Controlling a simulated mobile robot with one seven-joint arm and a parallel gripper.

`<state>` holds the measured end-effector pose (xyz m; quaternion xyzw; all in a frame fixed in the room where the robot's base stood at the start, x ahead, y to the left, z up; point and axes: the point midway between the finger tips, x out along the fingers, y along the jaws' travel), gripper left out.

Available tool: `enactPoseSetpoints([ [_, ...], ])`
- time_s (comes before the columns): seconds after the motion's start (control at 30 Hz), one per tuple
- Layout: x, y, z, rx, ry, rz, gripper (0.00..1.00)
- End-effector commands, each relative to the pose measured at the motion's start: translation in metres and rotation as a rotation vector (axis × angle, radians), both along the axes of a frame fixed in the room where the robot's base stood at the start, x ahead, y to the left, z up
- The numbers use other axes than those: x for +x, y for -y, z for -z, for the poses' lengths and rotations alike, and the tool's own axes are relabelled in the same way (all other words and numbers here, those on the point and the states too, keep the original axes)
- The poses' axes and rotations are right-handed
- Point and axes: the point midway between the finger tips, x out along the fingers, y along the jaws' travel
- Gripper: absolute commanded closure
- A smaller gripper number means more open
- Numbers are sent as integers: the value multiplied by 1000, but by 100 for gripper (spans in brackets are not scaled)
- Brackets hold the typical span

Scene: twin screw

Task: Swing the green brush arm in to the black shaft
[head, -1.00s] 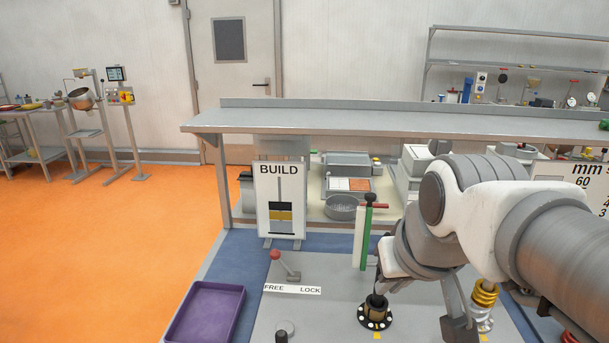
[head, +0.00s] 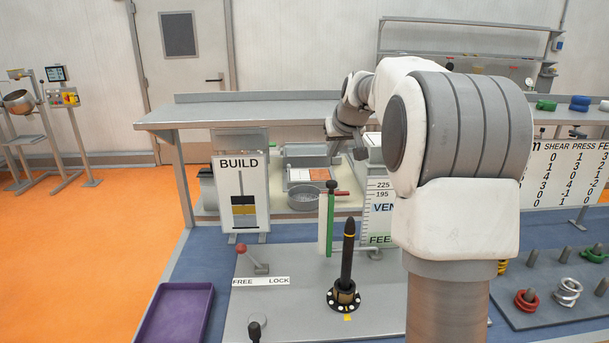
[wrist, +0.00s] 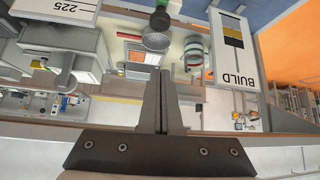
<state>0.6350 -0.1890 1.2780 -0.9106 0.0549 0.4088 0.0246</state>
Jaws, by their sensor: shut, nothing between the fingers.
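The green brush arm (head: 330,224) is an upright green bar with a dark knob on top and a pale strip along its left side. It stands behind and left of the black shaft (head: 347,254), with a gap between them. The shaft stands upright with a pointed top in a black flange (head: 344,300) with white dots. My gripper (head: 359,152) is raised above and beyond the brush arm and shaft, touching neither. In the wrist view its fingers (wrist: 162,72) are together and empty.
A red-knobbed lever (head: 257,260) stands by the FREE/LOCK label (head: 261,281). The BUILD sign (head: 241,195) is behind it. A purple tray (head: 175,315) is at front left. Pegs with rings (head: 527,300) are at right. A grey shelf (head: 250,115) crosses behind.

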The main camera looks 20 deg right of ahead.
Motion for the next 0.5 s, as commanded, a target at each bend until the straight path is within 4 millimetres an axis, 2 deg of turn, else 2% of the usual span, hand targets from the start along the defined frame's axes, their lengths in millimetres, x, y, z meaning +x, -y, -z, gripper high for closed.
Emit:
enactPoseSetpoints([
  [0.23, 15, 6, 13, 1, 4, 3, 100],
  [0.5, 48, 10, 51, 0, 1, 2, 100],
])
